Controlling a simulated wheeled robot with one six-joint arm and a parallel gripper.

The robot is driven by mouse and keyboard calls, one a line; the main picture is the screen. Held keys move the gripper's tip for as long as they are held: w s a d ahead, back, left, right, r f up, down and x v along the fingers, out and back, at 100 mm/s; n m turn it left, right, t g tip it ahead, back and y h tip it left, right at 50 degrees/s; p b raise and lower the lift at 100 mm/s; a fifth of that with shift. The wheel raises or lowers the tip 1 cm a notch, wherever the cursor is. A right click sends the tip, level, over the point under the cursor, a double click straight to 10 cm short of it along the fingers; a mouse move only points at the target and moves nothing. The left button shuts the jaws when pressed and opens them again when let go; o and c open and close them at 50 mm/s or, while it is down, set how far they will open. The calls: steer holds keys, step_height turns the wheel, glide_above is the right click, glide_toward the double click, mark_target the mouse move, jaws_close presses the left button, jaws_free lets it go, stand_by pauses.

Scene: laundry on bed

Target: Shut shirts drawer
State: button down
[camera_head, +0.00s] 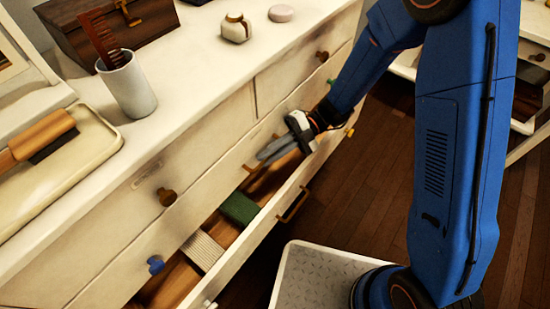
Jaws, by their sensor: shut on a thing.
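The open drawer (225,262) is pulled out low in the white dresser. A green folded cloth (239,208) and a pale ribbed folded cloth (203,250) lie inside. A brass bar handle (293,205) is on its front. My gripper (262,156) reaches in from the upper right, its grey fingers over the far part of the open drawer and close to the drawer face above. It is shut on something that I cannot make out. The fingers are apart from the open drawer's bar handle.
The dresser top (190,70) holds a cup with a comb (128,85), a wooden box (105,25), a small jar (236,28) and a tray with a brush (50,180). A blue knob (155,265) is at lower left. Wooden floor (345,205) is bare beside the drawer.

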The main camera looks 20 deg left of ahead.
steer(key=shift+w+a, duration=0.1)
steer(key=shift+w, duration=0.05)
steer(key=c, duration=1.8)
jaws_free()
steer(key=shift+a, duration=0.1)
steer(key=shift+c, duration=0.2)
steer(key=v, duration=1.7)
steer(key=shift+d, duration=0.25)
steer(key=shift+r, duration=0.1)
